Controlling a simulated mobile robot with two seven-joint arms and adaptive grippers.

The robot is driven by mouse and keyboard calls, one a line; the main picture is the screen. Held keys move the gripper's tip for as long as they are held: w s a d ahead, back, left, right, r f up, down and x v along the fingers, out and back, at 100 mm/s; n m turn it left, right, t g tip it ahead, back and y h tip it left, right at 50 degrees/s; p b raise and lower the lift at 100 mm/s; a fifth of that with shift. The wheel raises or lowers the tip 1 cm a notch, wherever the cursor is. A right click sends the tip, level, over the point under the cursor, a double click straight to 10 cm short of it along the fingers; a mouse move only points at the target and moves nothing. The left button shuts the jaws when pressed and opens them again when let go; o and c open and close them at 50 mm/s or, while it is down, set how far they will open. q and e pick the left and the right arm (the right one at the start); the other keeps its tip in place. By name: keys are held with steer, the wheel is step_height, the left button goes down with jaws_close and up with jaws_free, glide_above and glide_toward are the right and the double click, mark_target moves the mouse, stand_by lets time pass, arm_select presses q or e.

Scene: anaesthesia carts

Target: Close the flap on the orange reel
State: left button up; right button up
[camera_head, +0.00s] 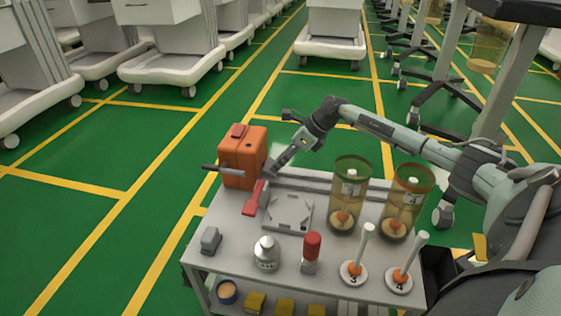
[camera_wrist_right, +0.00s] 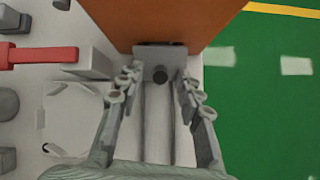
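The orange reel (camera_head: 243,155) is a boxy orange case standing at the back left corner of the grey cart top, with a dark rod sticking out to its left. In the right wrist view its orange side (camera_wrist_right: 165,20) fills the top. My right gripper (camera_head: 271,171) is at the reel's right side. In the wrist view its fingers (camera_wrist_right: 160,88) are spread, with the grey plate visible between them. My left gripper is out of view.
A red-handled part (camera_head: 253,198) lies close in front of the reel, beside a grey square fixture (camera_head: 289,212). Two amber cylinders (camera_head: 348,195) stand right. A silver bottle (camera_head: 266,253), red-topped piece (camera_head: 312,247) and two white-handled discs (camera_head: 354,273) stand in front.

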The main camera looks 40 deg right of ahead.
steer(key=v, duration=1.1)
steer(key=shift+s+r, duration=0.2)
steer(key=shift+r, duration=0.05)
steer(key=shift+d, duration=0.1)
